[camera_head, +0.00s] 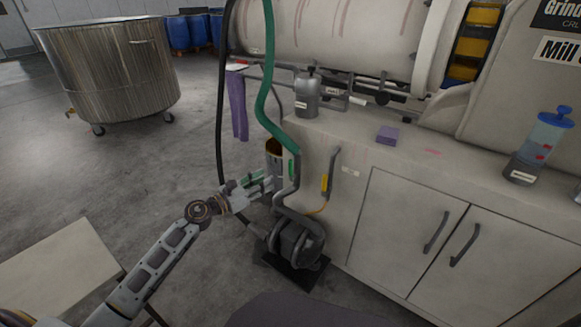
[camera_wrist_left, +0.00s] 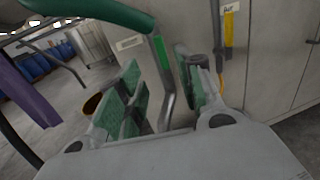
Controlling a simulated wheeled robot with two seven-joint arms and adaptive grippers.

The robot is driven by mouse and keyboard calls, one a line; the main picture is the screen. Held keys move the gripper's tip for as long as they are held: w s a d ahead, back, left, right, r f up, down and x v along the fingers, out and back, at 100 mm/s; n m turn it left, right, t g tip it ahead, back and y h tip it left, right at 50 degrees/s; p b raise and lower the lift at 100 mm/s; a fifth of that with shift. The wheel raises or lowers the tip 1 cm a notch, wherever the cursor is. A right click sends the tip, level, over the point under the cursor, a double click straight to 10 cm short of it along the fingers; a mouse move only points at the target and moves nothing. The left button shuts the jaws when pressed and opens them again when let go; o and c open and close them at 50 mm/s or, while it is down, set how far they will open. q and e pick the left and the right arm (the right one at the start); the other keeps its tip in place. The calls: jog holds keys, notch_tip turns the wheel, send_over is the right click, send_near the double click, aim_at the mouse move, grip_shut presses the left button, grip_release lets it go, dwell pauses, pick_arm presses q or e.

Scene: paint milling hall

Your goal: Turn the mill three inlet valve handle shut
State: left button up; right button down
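A grey lever handle with a green grip (camera_head: 291,168) stands upright at the left end of the white cabinet, near the green hose. In the left wrist view the green-marked handle (camera_wrist_left: 160,56) runs down between my finger pads. A second handle with a yellow grip (camera_head: 325,184) is just to its right and also shows in the left wrist view (camera_wrist_left: 229,33). My left gripper (camera_head: 268,184) is open with green pads apart (camera_wrist_left: 160,92); contact with the handle cannot be told. My right gripper is not in view.
A dark pump (camera_head: 298,240) stands on the floor below the handles. A green hose (camera_head: 263,100) hangs close above my gripper. The cabinet (camera_head: 400,215) blocks the right side. A steel vat (camera_head: 110,70) stands far left; the floor between is open.

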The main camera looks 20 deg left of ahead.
aim_at(290, 177)
pick_arm(q)
jog(key=b+x, duration=0.1)
jog(key=x, duration=1.1)
jog(key=shift+w+d, duration=0.15)
jog(key=shift+w, duration=0.05)
jog(key=shift+w+b, duration=0.1)
jog(key=shift+b, duration=0.2)
dwell(0.4)
jog(key=c, duration=0.7)
grip_shut()
